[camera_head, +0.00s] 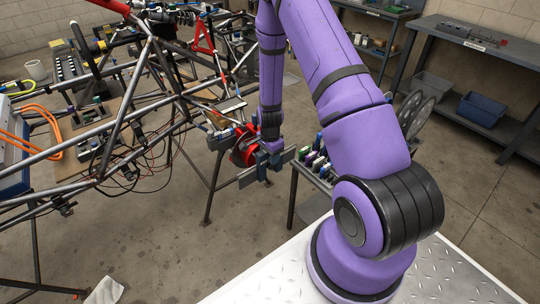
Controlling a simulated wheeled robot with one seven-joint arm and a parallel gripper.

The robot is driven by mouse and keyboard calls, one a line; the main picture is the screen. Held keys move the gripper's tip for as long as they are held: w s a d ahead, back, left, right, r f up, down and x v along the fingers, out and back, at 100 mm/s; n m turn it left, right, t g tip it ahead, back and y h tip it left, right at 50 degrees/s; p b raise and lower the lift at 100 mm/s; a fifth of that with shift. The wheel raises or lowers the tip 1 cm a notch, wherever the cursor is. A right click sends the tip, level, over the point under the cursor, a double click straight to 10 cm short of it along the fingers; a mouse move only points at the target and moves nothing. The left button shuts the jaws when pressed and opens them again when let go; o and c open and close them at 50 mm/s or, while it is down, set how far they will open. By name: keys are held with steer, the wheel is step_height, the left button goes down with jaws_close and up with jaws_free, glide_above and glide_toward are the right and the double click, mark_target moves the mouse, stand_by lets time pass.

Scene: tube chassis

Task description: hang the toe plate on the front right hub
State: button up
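The toe plate (282,159) appears as a long flat grey bar, crossing my gripper and sticking out on both sides. My gripper (262,168), below the purple wrist, looks shut on the middle of the plate; the fingertips are small and partly merge with it. The red front right hub (242,149) sits at the end of the chassis corner, just left of and behind the gripper. The gripper and plate partly cover the hub. I cannot tell whether the plate touches the hub.
The tube chassis (118,130) fills the left side, with loose cables and stand legs. A small rack of coloured items (314,164) stands right of the gripper, partly behind my arm. A workbench (470,48) with a blue bin (481,109) is at the back right.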

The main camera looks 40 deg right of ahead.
steer(key=shift+o, duration=0.7)
step_height(320, 180, up, 11)
steer(key=shift+f, duration=0.15)
stand_by(0.6)
steer(key=shift+a+r, duration=0.1)
steer(key=shift+r, duration=0.2)
steer(key=s+a+r+n+t, duration=0.1)
steer(key=s+a+r+n, duration=0.15)
steer(key=r, duration=0.55)
steer(key=s+a+r+n+t, duration=0.1)
steer(key=s+a+r+n, duration=0.15)
steer(key=r, duration=0.65)
steer(key=s+a+r+n+t, duration=0.1)
steer(key=a+r+n, duration=0.2)
steer(key=r, duration=0.5)
steer(key=s+a+r+n+t, duration=0.1)
steer(key=s+a+r+n, duration=0.1)
steer(key=s+r+n, duration=0.2)
steer(key=s+a+r+n+t, duration=0.1)
steer(key=s+a+r+n, duration=0.2)
steer(key=s+r, duration=0.6)
steer(key=s+n, duration=0.2)
steer(key=s, duration=0.5)
steer(key=shift+s+r+n, duration=0.3)
steer(key=shift+r, duration=0.05)
